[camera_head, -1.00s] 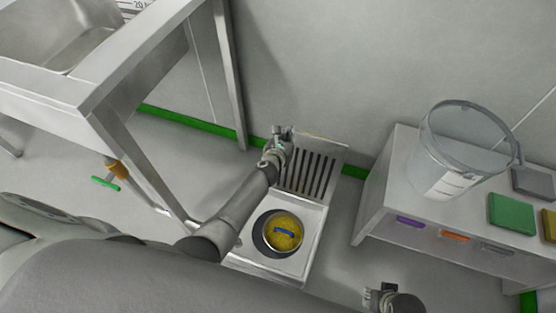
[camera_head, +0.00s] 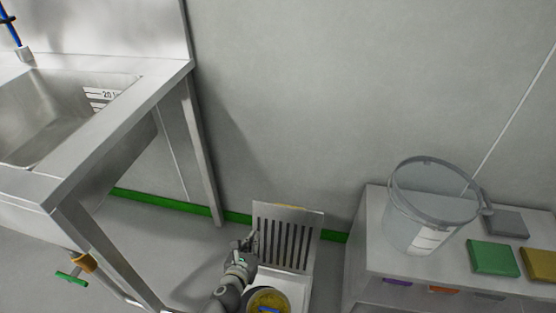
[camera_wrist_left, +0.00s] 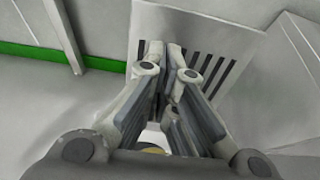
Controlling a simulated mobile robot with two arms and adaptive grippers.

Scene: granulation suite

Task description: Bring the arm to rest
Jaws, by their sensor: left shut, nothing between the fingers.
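My left gripper (camera_head: 252,242) is low in the head view, beside the left edge of an upright slotted metal panel (camera_head: 299,268). Its fingers are shut with nothing between them. In the left wrist view the fingers (camera_wrist_left: 166,52) point toward the same slotted panel (camera_wrist_left: 200,20). Part of my left forearm shows at the bottom of the head view. My right gripper is out of view.
A round vessel with yellow contents (camera_head: 268,299) sits just right of my left wrist. A shelf unit (camera_head: 375,215) at right carries a clear bucket (camera_head: 405,225) and coloured blocks (camera_head: 493,258).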

